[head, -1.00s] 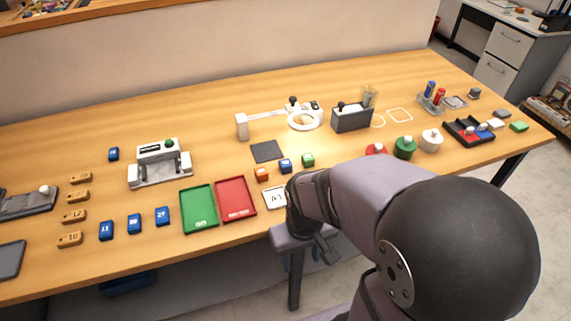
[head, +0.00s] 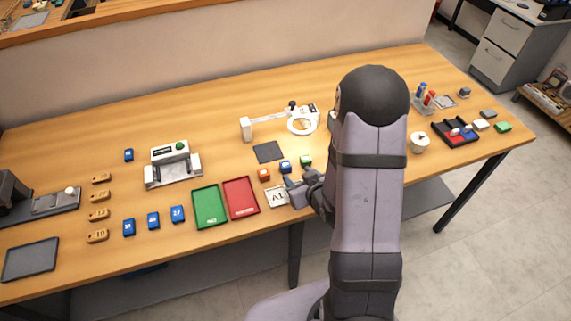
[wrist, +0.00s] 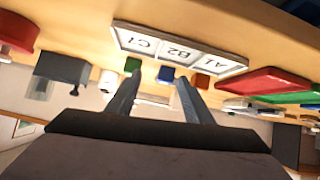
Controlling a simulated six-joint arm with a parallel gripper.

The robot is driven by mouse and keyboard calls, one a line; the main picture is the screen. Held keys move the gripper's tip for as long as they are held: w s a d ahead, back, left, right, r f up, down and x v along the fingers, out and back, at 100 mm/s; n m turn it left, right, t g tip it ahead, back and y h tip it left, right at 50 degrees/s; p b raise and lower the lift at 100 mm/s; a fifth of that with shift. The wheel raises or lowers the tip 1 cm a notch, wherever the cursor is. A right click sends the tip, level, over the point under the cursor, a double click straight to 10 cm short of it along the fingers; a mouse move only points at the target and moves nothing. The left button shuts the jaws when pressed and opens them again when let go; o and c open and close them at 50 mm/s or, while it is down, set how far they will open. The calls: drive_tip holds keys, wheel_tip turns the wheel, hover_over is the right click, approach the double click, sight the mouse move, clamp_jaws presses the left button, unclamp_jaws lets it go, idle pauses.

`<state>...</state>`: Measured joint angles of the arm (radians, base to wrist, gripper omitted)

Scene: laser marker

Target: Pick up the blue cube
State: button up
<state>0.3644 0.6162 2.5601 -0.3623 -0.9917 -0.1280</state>
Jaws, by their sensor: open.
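The blue cube (head: 285,167) stands on the table between an orange cube (head: 263,174) and a green cube (head: 305,160). My gripper (head: 290,183) is just in front of the blue cube on the near side, apart from it. In the wrist view the two fingers of my gripper (wrist: 159,82) are open and empty. The blue cube (wrist: 166,74) appears in the gap between the fingertips, farther off. The green cube (wrist: 132,65) and the orange cube (wrist: 200,81) show to either side. A white labelled card (wrist: 180,50) lies close by.
A red tray (head: 240,198) and a green tray (head: 209,207) lie left of the card. A dark square pad (head: 268,152) lies behind the cubes. A white ring-shaped device (head: 302,122) stands farther back. My arm covers part of the table on the right.

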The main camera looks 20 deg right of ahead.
sight(287, 169)
drive_tip(key=shift+a+f+m+t, duration=0.25)
drive_tip(key=shift+a+m+t, duration=0.15)
drive_tip(key=shift+t, duration=0.2)
drive_tip(key=shift+s+r+m+t+p, duration=0.15)
drive_tip(key=shift+m+t+p, duration=0.15)
drive_tip(key=shift+t, duration=0.3)
drive_tip(key=shift+b+x, duration=0.55)
drive_tip(key=shift+x, duration=0.55)
drive_tip(key=shift+w+a+p, duration=0.25)
drive_tip(key=shift+w+p, duration=0.3)
drive_tip(key=shift+w, duration=0.05)
drive_tip(key=shift+p+x, duration=0.8)
drive_tip(key=shift+x, duration=1.25)
drive_tip(key=shift+s+a, duration=0.1)
drive_tip(key=c, duration=1.1)
